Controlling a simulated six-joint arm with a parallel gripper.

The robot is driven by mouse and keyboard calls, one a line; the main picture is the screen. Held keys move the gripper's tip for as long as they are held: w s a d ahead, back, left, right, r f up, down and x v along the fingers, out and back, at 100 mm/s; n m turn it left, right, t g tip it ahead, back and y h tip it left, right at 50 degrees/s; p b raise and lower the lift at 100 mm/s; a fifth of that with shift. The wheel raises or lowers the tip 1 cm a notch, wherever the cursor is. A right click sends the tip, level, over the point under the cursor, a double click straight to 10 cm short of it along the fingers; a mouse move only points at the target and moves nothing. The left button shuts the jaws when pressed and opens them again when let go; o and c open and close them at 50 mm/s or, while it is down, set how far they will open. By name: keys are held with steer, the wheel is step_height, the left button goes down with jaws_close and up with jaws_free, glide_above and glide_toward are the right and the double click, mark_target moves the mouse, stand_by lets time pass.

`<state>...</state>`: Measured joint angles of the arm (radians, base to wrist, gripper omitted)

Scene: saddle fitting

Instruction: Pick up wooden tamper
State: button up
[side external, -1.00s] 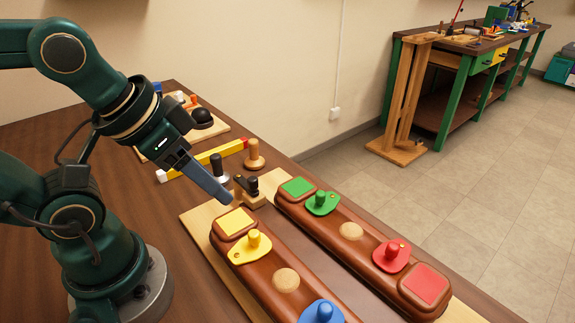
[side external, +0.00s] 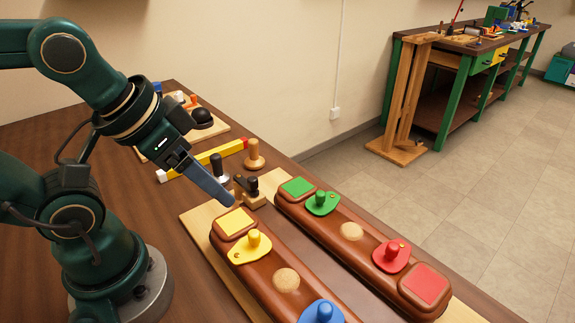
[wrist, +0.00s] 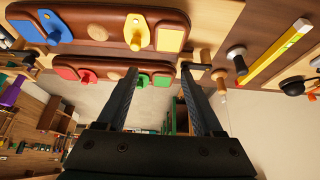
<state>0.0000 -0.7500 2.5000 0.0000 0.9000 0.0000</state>
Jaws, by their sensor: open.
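The wooden tamper (side external: 254,156), a light turned-wood piece with a round knob and wider base, stands upright on the brown table near its far edge. It shows in the wrist view right of my fingers (wrist: 220,80). My gripper (side external: 231,202) points down and to the right, above the table by the near rail's yellow end. The tamper is apart from it, farther back. In the wrist view the two fingers (wrist: 166,78) are spread with nothing between them.
A silver tamper with black handle (side external: 217,169) and a wooden block with dark knobs (side external: 249,193) stand near my fingertips. A yellow level (side external: 203,160) lies behind. Two brown rails with coloured pads and knobbed pieces (side external: 340,232) fill the front right.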

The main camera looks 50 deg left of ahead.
steer(key=w+r, duration=0.3)
steer(key=r, duration=0.1)
steer(key=n+g+y, duration=0.1)
steer(key=n+g, duration=0.2)
steer(key=n, duration=0.1)
glide_above(252, 141)
steer(key=d, duration=0.3)
steer(key=s+d+x, duration=0.1)
steer(key=s+x, duration=0.1)
steer(key=x, duration=0.6)
steer(key=shift+g, duration=0.7)
steer(key=a+f, duration=0.2)
steer(key=f, duration=0.1)
steer(key=a+f, duration=0.1)
steer(key=shift+f, duration=0.2)
steer(key=shift+a+f+n, duration=0.1)
steer(key=shift+f+n, duration=0.2)
steer(key=shift+f, duration=0.05)
steer(key=shift+w+f, duration=0.15)
steer(key=shift+f, duration=0.95)
steer(key=shift+w+f, duration=0.1)
steer(key=shift+f, duration=0.95)
